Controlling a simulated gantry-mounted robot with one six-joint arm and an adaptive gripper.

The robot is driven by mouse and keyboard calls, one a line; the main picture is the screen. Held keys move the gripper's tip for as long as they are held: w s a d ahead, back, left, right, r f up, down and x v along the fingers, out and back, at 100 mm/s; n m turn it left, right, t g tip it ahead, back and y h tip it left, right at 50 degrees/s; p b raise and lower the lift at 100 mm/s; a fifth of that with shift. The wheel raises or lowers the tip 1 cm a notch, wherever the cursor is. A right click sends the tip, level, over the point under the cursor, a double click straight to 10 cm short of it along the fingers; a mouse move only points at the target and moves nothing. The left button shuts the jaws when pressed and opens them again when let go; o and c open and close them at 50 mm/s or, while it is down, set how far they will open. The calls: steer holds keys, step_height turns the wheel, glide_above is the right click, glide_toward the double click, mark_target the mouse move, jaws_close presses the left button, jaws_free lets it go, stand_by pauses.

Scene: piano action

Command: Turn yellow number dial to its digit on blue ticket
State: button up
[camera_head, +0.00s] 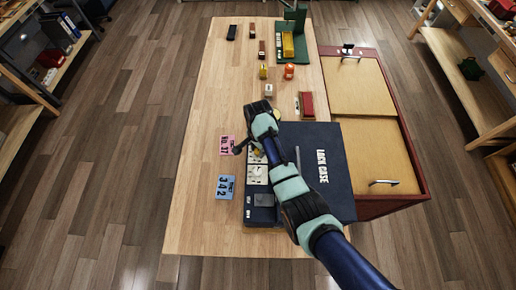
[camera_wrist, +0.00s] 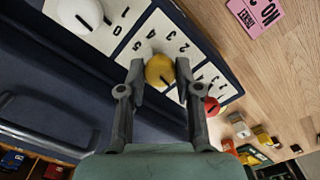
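The yellow number dial (camera_wrist: 160,70) sits on a white numbered plate, with digits such as 5, 4, 3 and 2 around it. A short dark mark shows on its face; which digit it points to is unclear. My gripper (camera_wrist: 160,76) has one fingertip on each side of the dial, seemingly touching both sides. The blue ticket (camera_head: 225,187) lies flat on the table left of the case and appears to read 3 4 2.
A white dial (camera_wrist: 80,12) and a red dial (camera_wrist: 211,106) flank the yellow one. The dark lock case (camera_head: 335,185) lies under my arm. A pink ticket (camera_head: 227,145) lies beside it. Several small blocks and a green stand (camera_head: 292,40) are farther back. The table's left side is clear.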

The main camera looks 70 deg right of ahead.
jaws_close()
